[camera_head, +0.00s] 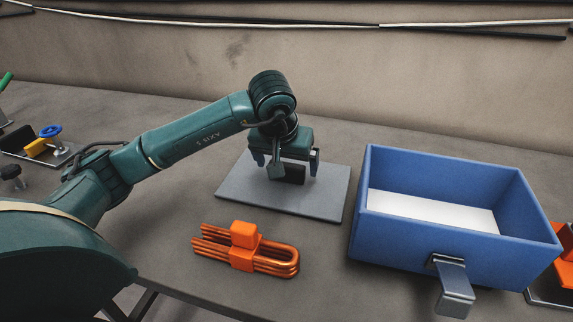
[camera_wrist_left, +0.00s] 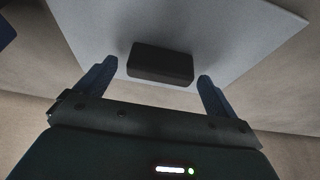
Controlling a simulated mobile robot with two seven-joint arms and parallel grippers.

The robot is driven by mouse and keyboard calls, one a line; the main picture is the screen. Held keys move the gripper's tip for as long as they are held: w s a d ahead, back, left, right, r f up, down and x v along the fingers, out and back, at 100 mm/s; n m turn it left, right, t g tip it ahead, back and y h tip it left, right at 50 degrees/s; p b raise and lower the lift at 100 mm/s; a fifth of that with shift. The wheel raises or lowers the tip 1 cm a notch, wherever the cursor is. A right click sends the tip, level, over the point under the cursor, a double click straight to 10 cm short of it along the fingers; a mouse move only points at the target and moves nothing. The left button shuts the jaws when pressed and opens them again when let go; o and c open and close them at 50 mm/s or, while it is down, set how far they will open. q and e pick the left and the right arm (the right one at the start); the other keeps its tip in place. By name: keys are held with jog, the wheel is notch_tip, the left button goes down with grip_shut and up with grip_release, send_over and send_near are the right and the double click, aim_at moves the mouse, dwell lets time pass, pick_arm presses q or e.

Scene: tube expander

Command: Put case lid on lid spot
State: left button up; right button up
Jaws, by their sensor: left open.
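A flat grey plate (camera_head: 325,198) with a black block-shaped handle (camera_head: 292,176) on top looks like the case lid. It lies flat on the table, left of the open blue case (camera_head: 430,245). My left gripper (camera_head: 286,165) is open above the plate, with its fingers on either side of the handle. In the left wrist view the handle (camera_wrist_left: 160,63) shows between the two fingertips, with visible gaps on both sides. Whether the plate rests on a marked lid spot cannot be told. My right gripper is not in view.
A bundle of orange tubes (camera_head: 247,250) lies in front of the plate. The case has a metal latch (camera_head: 452,285) on its front. A tray with a blue-wheeled part (camera_head: 50,132) is at far left. Bare table lies behind the plate.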

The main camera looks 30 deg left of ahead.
pick_arm(q)
jog(key=a+v, duration=0.1)
jog(key=v, duration=0.9)
jog(key=shift+s+d+r+p, duration=0.2)
jog(key=shift+d+p, duration=0.1)
jog(key=shift+d, duration=0.2)
